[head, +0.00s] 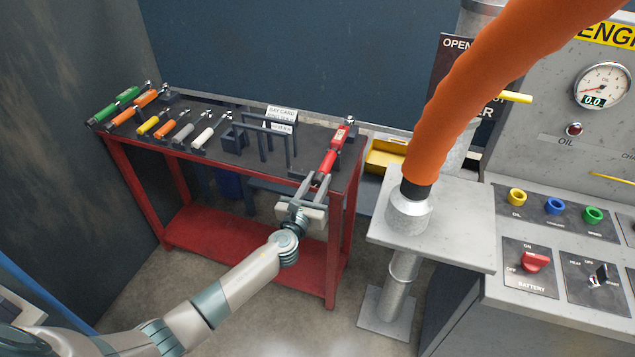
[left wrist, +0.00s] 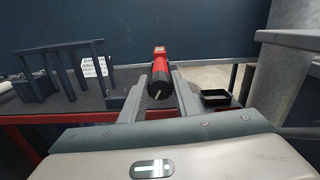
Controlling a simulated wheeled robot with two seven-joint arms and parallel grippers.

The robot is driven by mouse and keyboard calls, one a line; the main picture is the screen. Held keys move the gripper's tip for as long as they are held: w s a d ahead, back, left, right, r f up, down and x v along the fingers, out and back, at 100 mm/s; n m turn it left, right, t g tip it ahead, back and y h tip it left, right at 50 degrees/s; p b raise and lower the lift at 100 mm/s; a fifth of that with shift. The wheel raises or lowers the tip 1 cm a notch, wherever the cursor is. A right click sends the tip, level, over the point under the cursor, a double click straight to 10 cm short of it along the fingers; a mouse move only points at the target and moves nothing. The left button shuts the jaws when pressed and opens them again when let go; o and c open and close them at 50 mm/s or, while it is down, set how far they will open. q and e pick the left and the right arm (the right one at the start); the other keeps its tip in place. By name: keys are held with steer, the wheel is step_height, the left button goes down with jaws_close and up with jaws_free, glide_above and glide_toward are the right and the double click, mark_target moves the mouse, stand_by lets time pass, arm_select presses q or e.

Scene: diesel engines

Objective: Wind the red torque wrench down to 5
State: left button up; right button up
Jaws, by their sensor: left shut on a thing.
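The red torque wrench (head: 331,152) lies at the right end of the dark-topped bench, its head pointing to the back and its handle end toward me. My left gripper (head: 312,184) is at the handle end, its fingers on either side of it, and is shut on the wrench. In the left wrist view the wrench (left wrist: 160,66) shows end-on between the fingertips (left wrist: 160,92), with its dark end cap facing the camera. The setting on its scale is too small to read. My right gripper is not in view.
The bench (head: 255,165) also holds green, orange, yellow, grey and white wrenches, a dark rack (head: 262,140) and a white card (head: 282,115). Right of it are a yellow bin (head: 384,156), a grey pedestal table (head: 455,225) with a thick orange hose (head: 470,90), and the engine control panel (head: 560,240).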

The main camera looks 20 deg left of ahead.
arm_select(q)
steer(key=shift+f, duration=0.1)
steer(key=n+b, duration=0.1)
steer(key=n, duration=0.2)
steer(key=n+b, duration=0.1)
steer(key=n, duration=0.1)
steer(key=shift+n, duration=0.3)
steer(key=n+b, duration=0.1)
steer(key=n, duration=0.2)
steer(key=shift+a+n, duration=0.1)
steer(key=shift+n, duration=0.2)
steer(key=n, duration=0.3)
steer(key=shift+f+n+b, duration=0.1)
steer(key=shift+n+b, duration=0.2)
steer(key=shift+b, duration=0.1)
steer(key=n, duration=0.8)
steer(key=shift+n, duration=0.4)
steer(key=shift+f+n, duration=0.1)
steer(key=shift+n, duration=0.8)
